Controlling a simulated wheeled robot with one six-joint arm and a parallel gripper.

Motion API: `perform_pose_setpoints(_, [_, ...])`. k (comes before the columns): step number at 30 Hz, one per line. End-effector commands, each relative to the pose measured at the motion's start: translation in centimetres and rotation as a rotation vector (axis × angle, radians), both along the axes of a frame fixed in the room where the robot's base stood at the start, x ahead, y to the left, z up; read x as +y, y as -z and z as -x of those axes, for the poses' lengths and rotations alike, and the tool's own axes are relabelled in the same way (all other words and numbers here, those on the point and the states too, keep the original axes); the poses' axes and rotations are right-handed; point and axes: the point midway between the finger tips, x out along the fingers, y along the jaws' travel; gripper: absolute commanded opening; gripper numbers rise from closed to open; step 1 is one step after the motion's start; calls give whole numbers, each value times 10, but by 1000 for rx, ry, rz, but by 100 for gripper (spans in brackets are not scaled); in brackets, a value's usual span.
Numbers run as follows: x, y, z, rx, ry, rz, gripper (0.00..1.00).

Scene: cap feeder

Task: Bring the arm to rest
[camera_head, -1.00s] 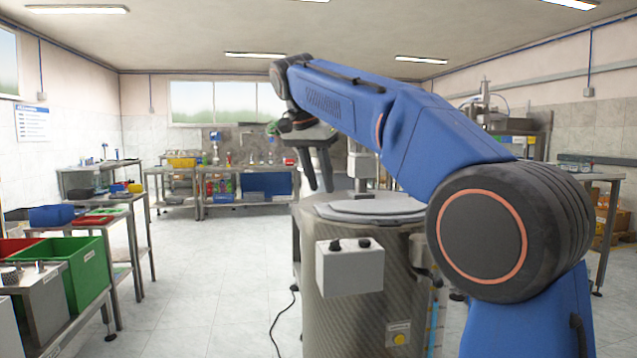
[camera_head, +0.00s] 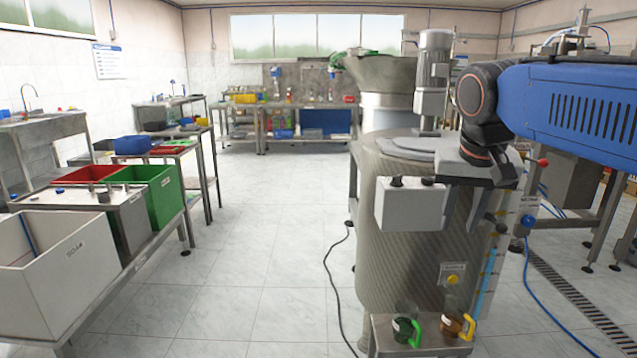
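My blue arm reaches in from the right side of the view. Its dark wrist bends down at the right of the large ribbed metal tank (camera_head: 400,245). My gripper (camera_head: 487,180) is by the upper right of the tank, in front of its lid from this view.
A white control box (camera_head: 410,205) is on the tank's front. Two small jugs, green-handled (camera_head: 407,325) and yellow-handled (camera_head: 458,325), stand on a low stand in front. Bins, including a green one (camera_head: 163,195), line the left bench. A black cable (camera_head: 335,285) lies on the open floor.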

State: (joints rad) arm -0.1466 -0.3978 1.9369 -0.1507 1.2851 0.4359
Motion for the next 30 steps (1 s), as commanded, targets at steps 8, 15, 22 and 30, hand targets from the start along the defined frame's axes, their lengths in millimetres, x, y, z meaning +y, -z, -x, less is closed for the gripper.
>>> perform_pose_setpoints(8, [-16,92,84,-22,-137,-5,29])
perform_pose_setpoints(15, [-20,170,141,-50,-232,0,29])
perform_pose_setpoints(22, [-20,206,164,-64,-271,4,29])
perform_pose_setpoints(30, [-20,208,165,-65,-273,4,29])
